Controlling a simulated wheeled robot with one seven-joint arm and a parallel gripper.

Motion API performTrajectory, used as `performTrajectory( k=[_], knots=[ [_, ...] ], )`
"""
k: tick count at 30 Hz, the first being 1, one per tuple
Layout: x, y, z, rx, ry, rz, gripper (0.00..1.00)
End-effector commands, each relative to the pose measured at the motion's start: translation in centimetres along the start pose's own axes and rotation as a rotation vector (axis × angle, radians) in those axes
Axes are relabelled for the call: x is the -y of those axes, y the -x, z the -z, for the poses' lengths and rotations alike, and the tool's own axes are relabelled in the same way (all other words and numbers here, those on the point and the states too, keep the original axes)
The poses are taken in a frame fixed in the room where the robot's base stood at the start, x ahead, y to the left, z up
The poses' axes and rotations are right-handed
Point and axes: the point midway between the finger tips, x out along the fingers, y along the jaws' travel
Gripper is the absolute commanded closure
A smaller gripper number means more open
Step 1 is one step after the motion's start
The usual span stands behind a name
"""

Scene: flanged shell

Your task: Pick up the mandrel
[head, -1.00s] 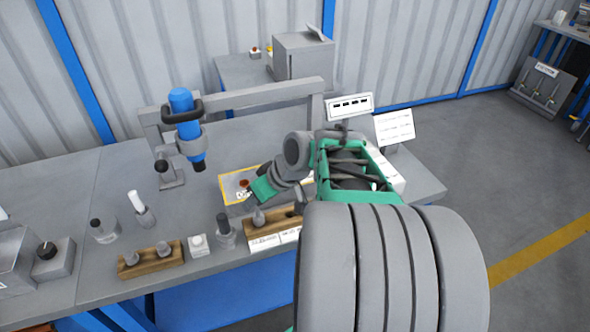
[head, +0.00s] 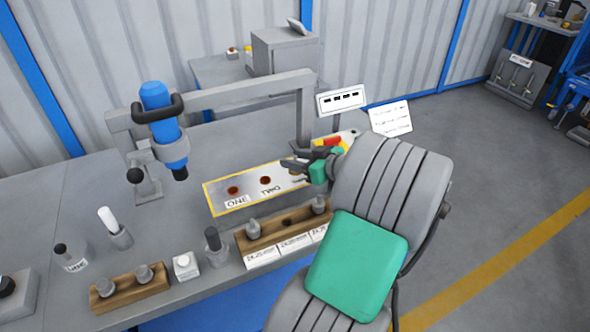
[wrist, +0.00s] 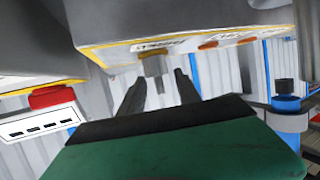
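Mandrel-like grey pegs stand in the wooden rack behind the labels, one at its left end (head: 253,228) and one at its right end (head: 318,205); the middle hole is empty. I cannot tell which peg the task means. My gripper (head: 290,170) is over the right end of the yellow-edged plate (head: 216,205), with its fingers apart. In the wrist view a short grey peg (wrist: 153,66) with a thin tip shows at the plate, in line with the gap between my fingers (wrist: 158,85). It looks ungripped. My gripper hides that plate end in the head view.
A grey frame (head: 230,92) carrying a blue tool (head: 160,112) stands over the bench. A second wooden block (head: 130,290), a white-capped bottle (head: 110,222) and a dark-topped grey post (head: 214,246) stand nearby. A white sign (head: 341,100) is behind my gripper.

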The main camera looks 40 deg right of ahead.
Motion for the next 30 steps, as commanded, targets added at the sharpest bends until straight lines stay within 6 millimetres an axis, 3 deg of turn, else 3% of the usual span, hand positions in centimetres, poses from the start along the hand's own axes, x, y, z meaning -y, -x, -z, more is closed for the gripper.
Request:
performTrajectory(
  k=[7,21,30],
  knots=[
    [-0.03,-0.23,-0.01,0.001,0.000,-0.001,0.62],
    [-0.01,-0.21,-0.05,0.002,-0.001,-0.001,1.00],
    [0.01,-0.23,-0.16,0.003,-0.003,0.000,1.00]
  ],
)
